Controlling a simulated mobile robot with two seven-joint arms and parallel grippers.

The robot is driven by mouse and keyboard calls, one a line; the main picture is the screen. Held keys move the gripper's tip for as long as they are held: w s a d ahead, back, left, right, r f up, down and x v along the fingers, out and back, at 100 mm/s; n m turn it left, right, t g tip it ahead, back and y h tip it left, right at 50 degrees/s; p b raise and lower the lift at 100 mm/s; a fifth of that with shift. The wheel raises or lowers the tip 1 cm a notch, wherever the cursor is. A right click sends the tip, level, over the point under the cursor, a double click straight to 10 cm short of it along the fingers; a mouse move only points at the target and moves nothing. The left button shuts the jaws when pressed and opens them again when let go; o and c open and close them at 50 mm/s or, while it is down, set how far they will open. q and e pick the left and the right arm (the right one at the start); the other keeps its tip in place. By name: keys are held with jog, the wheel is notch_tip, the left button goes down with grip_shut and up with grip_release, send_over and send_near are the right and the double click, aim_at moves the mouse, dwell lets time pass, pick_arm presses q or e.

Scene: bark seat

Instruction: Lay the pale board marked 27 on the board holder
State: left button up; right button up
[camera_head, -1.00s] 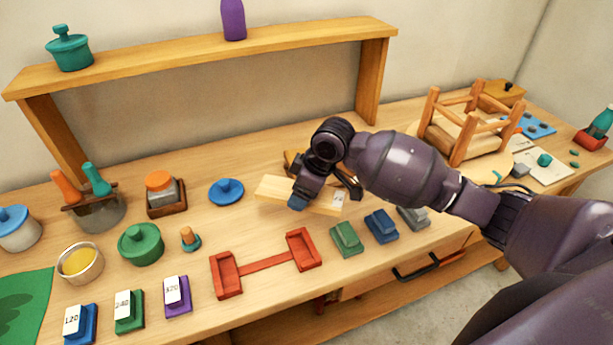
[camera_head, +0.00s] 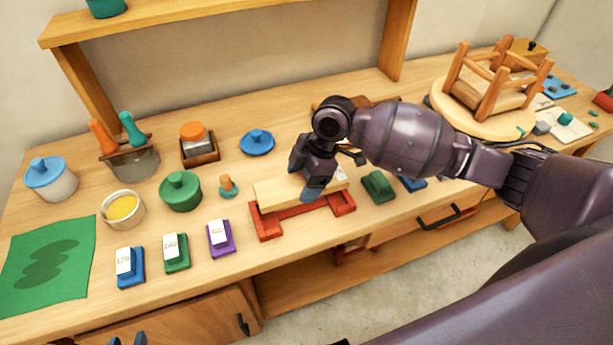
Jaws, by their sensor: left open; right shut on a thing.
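The pale board (camera_head: 277,190) is held by my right gripper (camera_head: 312,188), which is shut on it near its middle. A white label shows at the board's right end, partly behind the gripper; its number is not legible. The red board holder (camera_head: 266,226), with two end blocks joined by a bar, is directly below the board. The board lies along the holder and covers part of its end blocks; I cannot tell whether it touches them.
Blue, green and purple sanding blocks (camera_head: 220,237) with labels stand left of the holder. A green block (camera_head: 378,187) is close on its right. A small orange-topped peg (camera_head: 227,187) and a green lidded pot (camera_head: 180,191) are to the left. An upturned stool (camera_head: 495,85) stands at back right.

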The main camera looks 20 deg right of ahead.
jog(key=shift+d+f, duration=0.1)
jog(key=shift+f+b, duration=0.35)
jog(key=shift+b, duration=0.15)
notch_tip(320, 180, down, 4)
jog(key=b, duration=0.3)
jog(key=shift+r, duration=0.25)
jog(key=shift+f+b, duration=0.35)
jog(key=shift+f, duration=0.6)
jog(key=shift+p, duration=0.3)
jog(key=shift+f, duration=0.3)
jog(key=o, duration=1)
jog(key=shift+o, duration=0.2)
